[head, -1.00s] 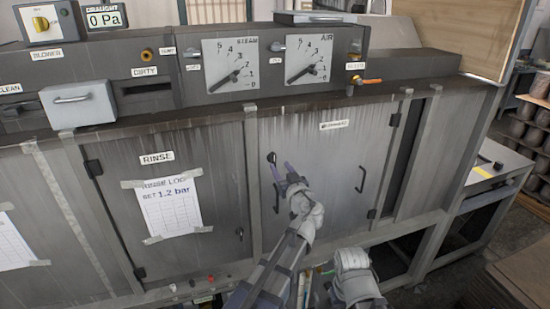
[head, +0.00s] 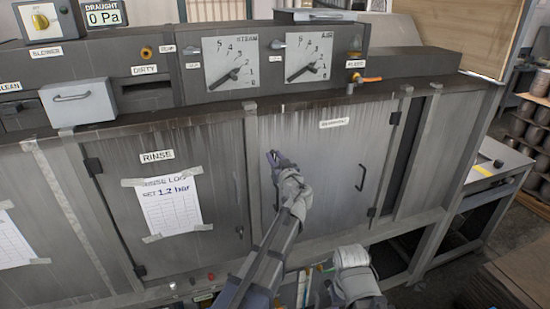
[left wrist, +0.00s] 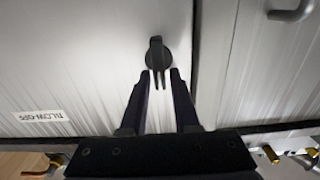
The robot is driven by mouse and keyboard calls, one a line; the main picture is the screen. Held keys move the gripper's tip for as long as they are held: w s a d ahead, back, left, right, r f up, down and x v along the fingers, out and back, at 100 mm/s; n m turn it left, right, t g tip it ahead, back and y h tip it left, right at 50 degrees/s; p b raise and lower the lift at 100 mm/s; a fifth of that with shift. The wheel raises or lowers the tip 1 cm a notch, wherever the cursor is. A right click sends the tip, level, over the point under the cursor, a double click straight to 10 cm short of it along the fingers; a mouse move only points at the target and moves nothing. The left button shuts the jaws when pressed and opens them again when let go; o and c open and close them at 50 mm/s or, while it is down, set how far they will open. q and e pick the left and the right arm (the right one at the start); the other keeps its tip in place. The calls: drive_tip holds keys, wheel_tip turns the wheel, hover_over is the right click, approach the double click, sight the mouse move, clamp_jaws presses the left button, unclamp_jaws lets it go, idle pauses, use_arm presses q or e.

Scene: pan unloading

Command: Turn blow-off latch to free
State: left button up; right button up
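The blow-off latch (left wrist: 157,54) is a small black turn-knob on the grey door, near the door's edge, in the left wrist view. My left gripper (left wrist: 161,76) is open, with its two dark fingertips just short of the knob, one to each side. I cannot tell if either touches it. In the head view my left gripper (head: 273,157) is at the upper left of the blow-off door (head: 325,185) and hides the latch. Part of my right arm shows at the bottom; its fingers do not.
The blow-off door has a black pull handle (head: 361,178) on its right. The rinse door (head: 215,160) with a taped log sheet (head: 170,207) is to the left. Above are the steam gauge (head: 230,62), the air gauge (head: 308,58) and an orange-handled valve (head: 368,79).

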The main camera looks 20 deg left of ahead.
use_arm(q)
clamp_jaws()
drive_tip(key=shift+m, duration=0.4)
drive_tip(key=m, duration=0.5)
drive_tip(key=d+f+m+b, duration=0.1)
drive_tip(key=m, duration=0.5)
drive_tip(key=w+m, duration=0.1)
drive_tip(key=m, duration=0.4)
drive_tip(key=shift+d+f+m+b, duration=0.25)
drive_tip(key=shift+f+m+b, duration=0.15)
drive_tip(key=shift+m, duration=0.3)
idle(0.3)
drive_tip(key=shift+o, duration=1.7)
unclamp_jaws()
